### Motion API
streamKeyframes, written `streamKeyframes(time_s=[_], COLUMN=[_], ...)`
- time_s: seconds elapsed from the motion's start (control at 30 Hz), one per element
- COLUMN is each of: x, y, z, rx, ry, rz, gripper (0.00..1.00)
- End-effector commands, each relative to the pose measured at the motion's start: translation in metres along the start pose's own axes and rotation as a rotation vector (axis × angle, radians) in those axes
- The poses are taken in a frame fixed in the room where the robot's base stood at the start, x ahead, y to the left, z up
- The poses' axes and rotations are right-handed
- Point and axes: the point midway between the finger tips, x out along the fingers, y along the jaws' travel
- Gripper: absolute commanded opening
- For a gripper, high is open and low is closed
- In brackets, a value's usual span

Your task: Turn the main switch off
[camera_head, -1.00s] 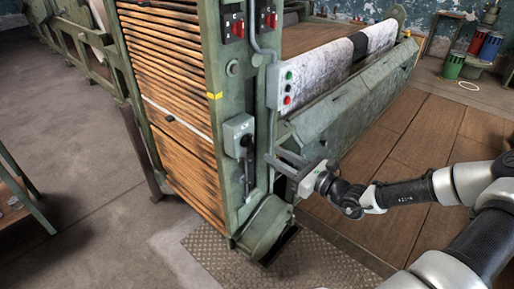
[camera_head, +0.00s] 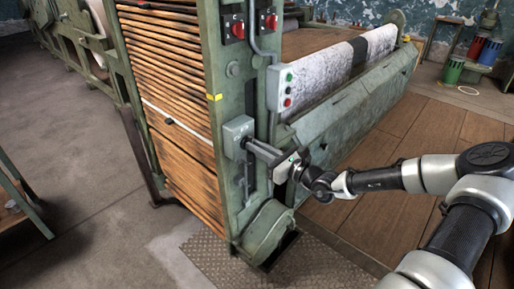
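The main switch is a grey box (camera_head: 237,132) on the green machine's upright post, with a black lever on its right side. My gripper (camera_head: 252,147) reaches in from the right, its two grey fingers pointing left at the lever. The fingers look apart, with a gap between them. Their tips are at the lever and hide most of it, so I cannot tell whether they touch it. The lower part of the lever's dark mounting shows below the fingers.
A push-button box (camera_head: 281,88) with green and red buttons sits just above my gripper. Two red rotary switches (camera_head: 238,28) are higher on the post. A conduit runs beside the main switch. The wooden floor (camera_head: 400,125) at right is clear.

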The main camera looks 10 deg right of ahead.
Motion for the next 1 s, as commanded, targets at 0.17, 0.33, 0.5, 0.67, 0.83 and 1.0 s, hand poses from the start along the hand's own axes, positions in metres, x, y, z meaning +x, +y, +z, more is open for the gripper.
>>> streamKeyframes(time_s=[0.17,0.33,0.5,0.67,0.83,1.0], x=[-0.0002,-0.0001,-0.0001,-0.0001,0.0001,0.0001], y=[-0.0002,0.0001,0.001,0.002,0.0032,0.004], z=[0.0,0.0009,0.0021,0.0027,0.0019,-0.0002], rx=[-0.001,-0.019,-0.083,-0.192,-0.345,-0.507], ry=[0.0,0.001,0.002,0.003,0.002,0.003], rz=[0.0,0.0,0.002,0.004,0.005,0.004], gripper=[0.0,0.0,0.0,0.0,0.0,0.0])
